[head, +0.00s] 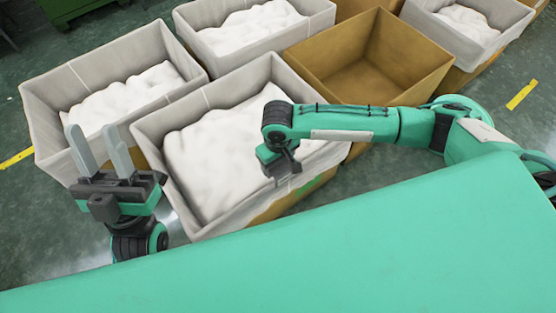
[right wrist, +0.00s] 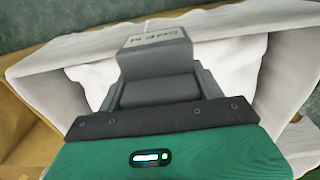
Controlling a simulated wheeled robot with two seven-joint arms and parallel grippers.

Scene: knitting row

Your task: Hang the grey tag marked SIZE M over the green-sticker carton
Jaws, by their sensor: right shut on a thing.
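The green-sticker carton (head: 262,215) is a brown box with a pale liner over its rim, full of white material. Its green sticker (head: 318,183) shows on the near right side. My right gripper (head: 284,170) is at that side's rim, shut on the grey tag (right wrist: 156,40). In the right wrist view the tag is a folded grey piece with dark upside-down lettering, too small to read surely. The gripper hides its lower part; I cannot tell whether it touches the rim. My left gripper (head: 99,150) is open and empty, fingers up, left of the carton.
Other lined cartons with white filling stand at the left (head: 52,143), back (head: 268,38) and far right (head: 486,45). An empty brown carton (head: 420,88) stands behind my right arm. Green floor with yellow marks (head: 522,95) shows around them.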

